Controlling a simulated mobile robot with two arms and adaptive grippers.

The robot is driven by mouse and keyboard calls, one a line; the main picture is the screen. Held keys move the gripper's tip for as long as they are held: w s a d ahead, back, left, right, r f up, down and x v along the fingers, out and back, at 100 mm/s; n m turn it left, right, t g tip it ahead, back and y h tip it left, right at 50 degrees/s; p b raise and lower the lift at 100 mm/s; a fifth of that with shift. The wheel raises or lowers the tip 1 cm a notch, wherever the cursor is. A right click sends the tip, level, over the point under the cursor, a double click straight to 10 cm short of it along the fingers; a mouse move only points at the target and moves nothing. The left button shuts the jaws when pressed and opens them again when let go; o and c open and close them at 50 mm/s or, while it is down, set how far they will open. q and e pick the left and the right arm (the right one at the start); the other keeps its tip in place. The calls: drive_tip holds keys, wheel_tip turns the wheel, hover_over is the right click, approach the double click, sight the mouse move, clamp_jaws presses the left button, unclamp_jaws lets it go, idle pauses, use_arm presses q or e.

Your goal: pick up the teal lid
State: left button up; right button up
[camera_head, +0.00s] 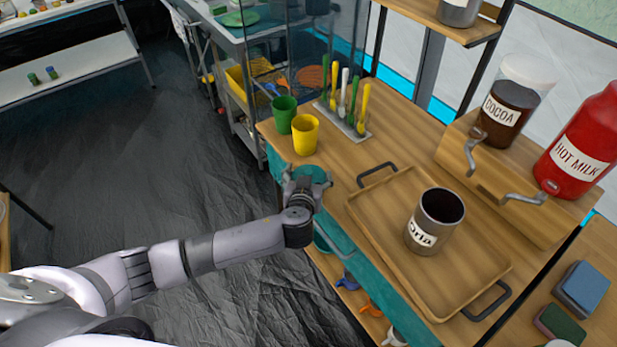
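The teal lid (314,173) is a flat round disc near the front edge of the wooden counter, left of the tray. My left gripper (305,181) is right at the lid, over its near side, with its fingers hiding part of it. Whether the fingers are closed on the lid or only around or above it cannot be told. My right gripper is not in view.
A wooden tray (375,218) holds a metal "Orla" cup (434,222). Green (284,114) and yellow (305,135) cups stand behind the lid, beside a spoon rack (341,120). Cocoa (508,108) and hot milk (585,145) dispensers stand right.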

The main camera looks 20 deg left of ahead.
use_arm(q)
drive_tip(key=c, duration=0.4)
